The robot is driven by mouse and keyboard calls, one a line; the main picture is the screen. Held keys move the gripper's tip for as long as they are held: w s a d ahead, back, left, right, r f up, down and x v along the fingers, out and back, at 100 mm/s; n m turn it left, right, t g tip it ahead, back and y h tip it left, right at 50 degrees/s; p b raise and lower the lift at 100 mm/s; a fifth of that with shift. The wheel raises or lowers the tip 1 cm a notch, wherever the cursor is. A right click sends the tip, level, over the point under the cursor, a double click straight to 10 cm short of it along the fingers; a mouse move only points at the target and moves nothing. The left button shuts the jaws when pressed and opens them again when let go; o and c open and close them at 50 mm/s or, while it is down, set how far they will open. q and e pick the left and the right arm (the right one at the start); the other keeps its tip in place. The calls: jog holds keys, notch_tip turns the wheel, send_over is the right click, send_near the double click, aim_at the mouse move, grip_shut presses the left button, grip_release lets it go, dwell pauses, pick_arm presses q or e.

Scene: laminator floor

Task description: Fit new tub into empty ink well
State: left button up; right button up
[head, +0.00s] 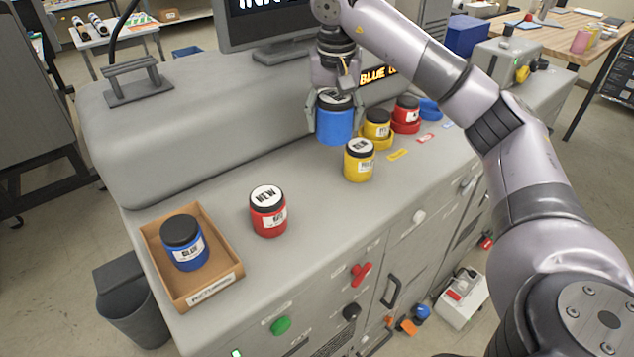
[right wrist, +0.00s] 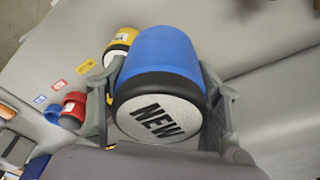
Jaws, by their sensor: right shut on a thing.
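My right gripper (head: 334,122) is shut on a blue tub (head: 335,127) with a black lid marked NEW, held upright above the grey machine top. In the right wrist view the fingers (right wrist: 165,100) lie on both sides of this blue tub (right wrist: 167,58). The blue ink well (head: 430,109) is an empty ring at the far end of the row; part of it also shows in the right wrist view (right wrist: 53,114). The yellow well holds a yellow tub (head: 377,124), and the red well holds a red tub (head: 406,110). My left gripper is out of view.
A yellow NEW tub (head: 359,161) stands in front of the wells, close to the held tub. A red NEW tub (head: 268,211) stands further left. A cardboard tray (head: 221,266) holds another blue tub (head: 185,245). A monitor (head: 270,28) and display (head: 378,75) stand behind.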

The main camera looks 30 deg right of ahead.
jog(key=f, duration=1)
jog(key=shift+w+f, duration=0.2)
jog(key=shift+f, duration=0.5)
jog(key=shift+s+f+p, duration=0.1)
jog(key=shift+f+p, duration=0.15)
jog(key=shift+p, duration=0.05)
notch_tip(320, 180, down, 3)
jog(key=shift+f+p, duration=0.1)
jog(key=shift+p, duration=0.45)
jog(key=shift+f, duration=0.2)
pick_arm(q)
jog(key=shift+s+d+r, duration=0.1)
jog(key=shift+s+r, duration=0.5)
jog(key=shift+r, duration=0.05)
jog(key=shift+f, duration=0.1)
